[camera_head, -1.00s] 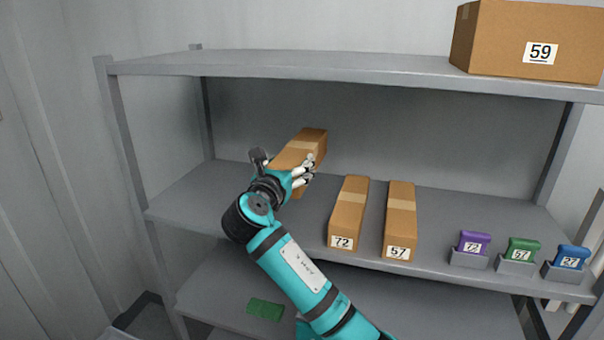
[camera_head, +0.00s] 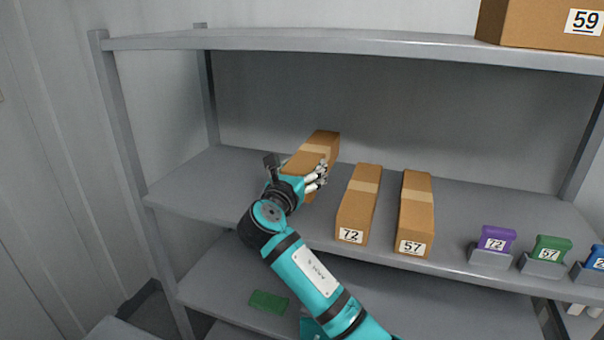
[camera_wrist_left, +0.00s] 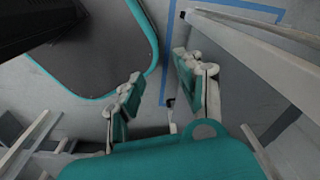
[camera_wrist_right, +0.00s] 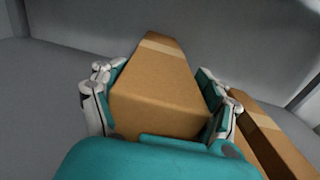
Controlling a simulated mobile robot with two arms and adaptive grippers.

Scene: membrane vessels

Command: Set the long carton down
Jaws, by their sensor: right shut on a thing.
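The long carton (camera_head: 322,147) is brown with a paler tape band. My right gripper (camera_head: 304,178) is shut on its near end, at the left part of the middle shelf (camera_head: 185,190). In the right wrist view the long carton (camera_wrist_right: 160,85) lies between the two fingers of my right gripper (camera_wrist_right: 160,108), its far end pointing away. Whether its underside touches the shelf is hidden. My left gripper (camera_wrist_left: 155,90) shows only in the left wrist view; its fingers are apart with nothing between them, above the floor.
Cartons marked 72 (camera_head: 358,205) and 57 (camera_head: 416,215) lie to the right of the held carton. Purple (camera_head: 496,238) and green (camera_head: 551,248) items stand in grey holders further right. A big box marked 59 (camera_head: 545,22) is on the top shelf. The shelf's left part is clear.

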